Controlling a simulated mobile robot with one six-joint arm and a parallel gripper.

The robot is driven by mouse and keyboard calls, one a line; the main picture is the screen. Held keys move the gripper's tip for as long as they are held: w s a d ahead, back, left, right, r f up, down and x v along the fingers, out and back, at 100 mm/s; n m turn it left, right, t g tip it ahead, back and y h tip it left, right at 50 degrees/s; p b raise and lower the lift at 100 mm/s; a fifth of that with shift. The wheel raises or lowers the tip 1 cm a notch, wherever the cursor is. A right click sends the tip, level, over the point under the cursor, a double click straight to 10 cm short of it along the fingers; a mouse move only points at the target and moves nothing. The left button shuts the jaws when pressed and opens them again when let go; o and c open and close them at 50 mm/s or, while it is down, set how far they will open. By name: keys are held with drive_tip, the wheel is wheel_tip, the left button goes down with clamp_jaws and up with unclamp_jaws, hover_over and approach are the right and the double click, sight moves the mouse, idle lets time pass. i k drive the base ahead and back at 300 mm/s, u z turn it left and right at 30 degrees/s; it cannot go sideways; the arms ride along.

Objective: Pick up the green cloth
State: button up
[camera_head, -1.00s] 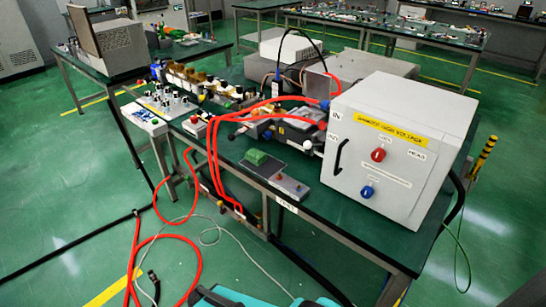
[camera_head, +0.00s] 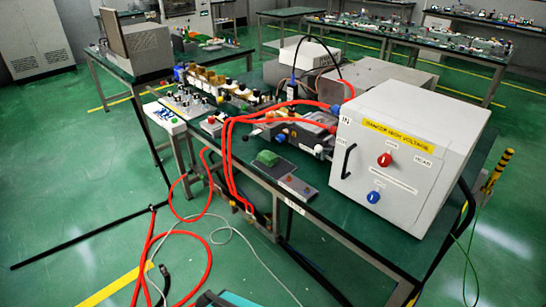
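A small green cloth (camera_head: 267,158) lies bunched on a dark flat pad (camera_head: 279,168) near the front edge of the table. It sits left of the large white high-voltage box and behind a small grey switch panel. My gripper is not visible in this view. A teal and dark shape at the bottom edge is too cut off to identify.
The white box (camera_head: 411,150) fills the right of the green table (camera_head: 328,207). Red cables (camera_head: 229,165) loop over the table edge to the floor, left of the cloth. Electrical parts crowd the table behind it. A grey switch panel (camera_head: 298,187) sits in front.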

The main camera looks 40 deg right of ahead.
sight(267, 158)
drive_tip(key=u, duration=0.1)
drive_tip(key=i, duration=0.95)
drive_tip(key=z, duration=0.1)
